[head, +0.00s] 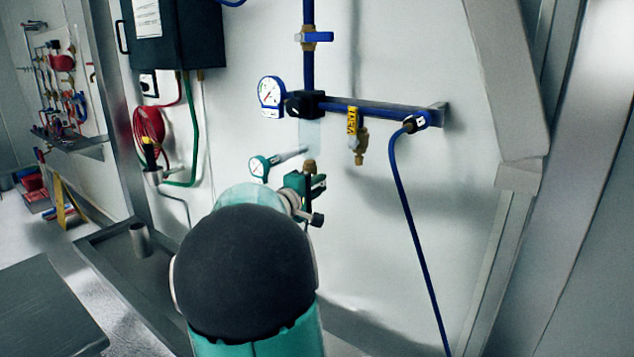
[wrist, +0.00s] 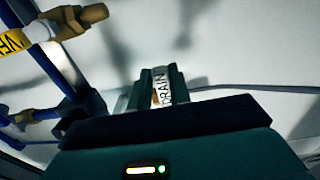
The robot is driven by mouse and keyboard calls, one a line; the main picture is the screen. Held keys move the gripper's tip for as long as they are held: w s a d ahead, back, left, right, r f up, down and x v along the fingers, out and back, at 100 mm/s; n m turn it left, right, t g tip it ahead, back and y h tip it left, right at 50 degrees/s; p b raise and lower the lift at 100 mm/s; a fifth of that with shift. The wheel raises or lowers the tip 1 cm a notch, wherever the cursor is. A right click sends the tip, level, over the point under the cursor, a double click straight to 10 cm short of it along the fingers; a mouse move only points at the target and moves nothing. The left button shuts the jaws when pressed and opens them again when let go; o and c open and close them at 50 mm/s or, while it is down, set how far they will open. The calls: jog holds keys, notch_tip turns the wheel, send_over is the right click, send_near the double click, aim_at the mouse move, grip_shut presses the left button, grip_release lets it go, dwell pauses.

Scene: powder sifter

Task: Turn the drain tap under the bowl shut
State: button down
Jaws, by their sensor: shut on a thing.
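The clear bowl (head: 310,138) hangs under a black fitting on the blue pipe in the head view. The brass body of the drain tap (head: 309,166) sits below it. My gripper (head: 308,184) is at the tap, just under the bowl, with my own arm covering the space below. In the wrist view my gripper (wrist: 160,88) has its two fingers closed on the drain tap's handle, whose white DRAIN label (wrist: 162,86) shows between them. The handle's angle is hard to tell because the fingers hide most of it.
A brass tap with a yellow label (head: 352,122) hangs to the right of the bowl. A blue-rimmed gauge (head: 271,92) is at the left of the fitting. A blue hose (head: 408,205) runs down at right. A red coiled hose (head: 148,128) hangs at left.

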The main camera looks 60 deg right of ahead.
jog(key=shift+f, duration=0.15)
dwell(0.3)
jog(key=c, duration=1.3)
grip_release()
jog(key=a, duration=0.4)
jog(key=w+a, duration=0.1)
jog(key=a, duration=0.4)
jog(key=w+a, duration=0.1)
jog(key=a, duration=0.3)
jog(key=shift+w+a, duration=0.1)
jog(key=shift+a, duration=0.25)
